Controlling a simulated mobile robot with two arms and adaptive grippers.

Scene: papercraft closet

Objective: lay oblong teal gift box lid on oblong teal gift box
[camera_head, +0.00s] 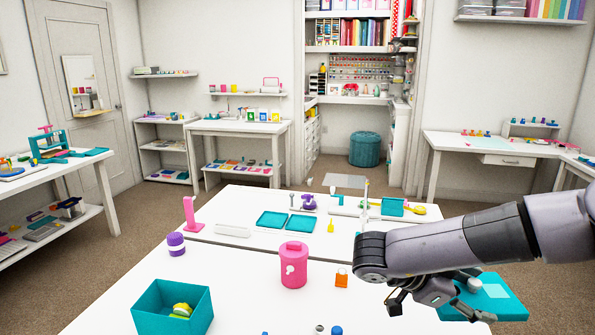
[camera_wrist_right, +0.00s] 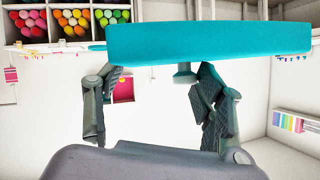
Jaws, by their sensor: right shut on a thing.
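The oblong teal gift box (camera_head: 148,318) stands open at the lower left of the head view, with yellow and green things inside. The oblong teal lid (camera_head: 505,306), a flat slab with a pale patch on top, is at the lower right, beside my right gripper (camera_head: 436,298). In the right wrist view the lid (camera_wrist_right: 210,42) spans the top, beyond the fingers of my right gripper (camera_wrist_right: 158,100), which is shut on it. The exact contact is hard to see. The lid is well to the right of the box and apart from it. My left gripper is not in view.
A pink canister (camera_head: 293,268) and a small orange item (camera_head: 342,278) stand between box and lid. A purple jar (camera_head: 176,244) stands behind the box. Teal trays (camera_head: 272,220) and a pink stand (camera_head: 192,216) are farther back. White tabletop (camera_head: 235,275) between box and canister is clear.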

